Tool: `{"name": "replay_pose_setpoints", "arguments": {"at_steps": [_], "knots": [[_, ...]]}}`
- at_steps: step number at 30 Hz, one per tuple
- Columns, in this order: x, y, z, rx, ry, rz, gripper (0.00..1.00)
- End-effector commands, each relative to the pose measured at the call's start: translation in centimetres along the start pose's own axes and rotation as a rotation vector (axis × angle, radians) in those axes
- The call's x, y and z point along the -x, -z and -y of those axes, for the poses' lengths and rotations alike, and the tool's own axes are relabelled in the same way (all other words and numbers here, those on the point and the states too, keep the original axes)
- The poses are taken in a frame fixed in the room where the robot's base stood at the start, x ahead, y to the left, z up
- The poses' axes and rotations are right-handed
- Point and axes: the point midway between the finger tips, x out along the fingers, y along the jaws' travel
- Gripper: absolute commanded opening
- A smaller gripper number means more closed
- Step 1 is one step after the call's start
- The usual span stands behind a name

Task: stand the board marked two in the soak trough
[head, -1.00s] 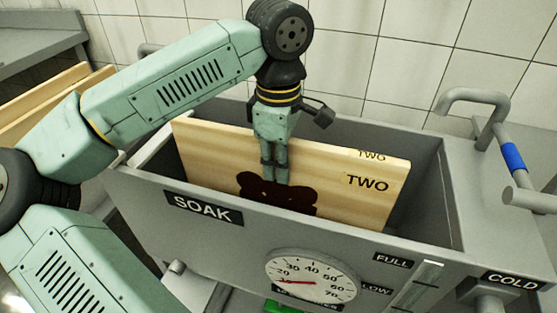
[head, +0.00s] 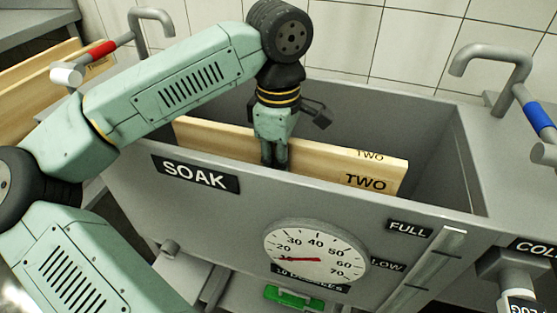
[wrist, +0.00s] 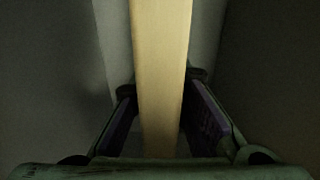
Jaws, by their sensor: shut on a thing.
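The board marked two (head: 340,166) is pale wood with TWO on its top edge and face. It stands on edge inside the grey soak trough (head: 300,206), most of its face hidden behind the trough's front wall. My gripper (head: 274,160) is shut on the board's top edge, near its middle. In the wrist view the board (wrist: 161,70) runs between the two finger pads of my gripper (wrist: 162,125). I cannot tell whether the board's lower edge touches the trough floor.
A round dial (head: 315,255) and a level gauge (head: 425,270) are on the trough's front. A blue-handled tap (head: 535,115) stands right, a red-handled tap (head: 100,50) left. Other boards (head: 40,90) stand at far left. The trough has free room right of the board.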

Motion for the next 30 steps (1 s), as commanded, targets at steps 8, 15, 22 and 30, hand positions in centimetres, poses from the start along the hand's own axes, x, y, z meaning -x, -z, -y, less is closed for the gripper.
{"name": "replay_pose_setpoints", "arguments": {"at_steps": [8, 15, 22, 30], "knots": [[0.02, 0.0, -0.02, 0.0, -0.002, 0.0, 0.0], [-0.01, 0.0, -0.01, 0.0, -0.001, 0.0, 0.27], [-0.05, 0.0, 0.0, 0.0, 0.0, 0.0, 0.38], [0.09, 0.01, 0.01, 0.0, 0.001, 0.0, 0.38]]}}
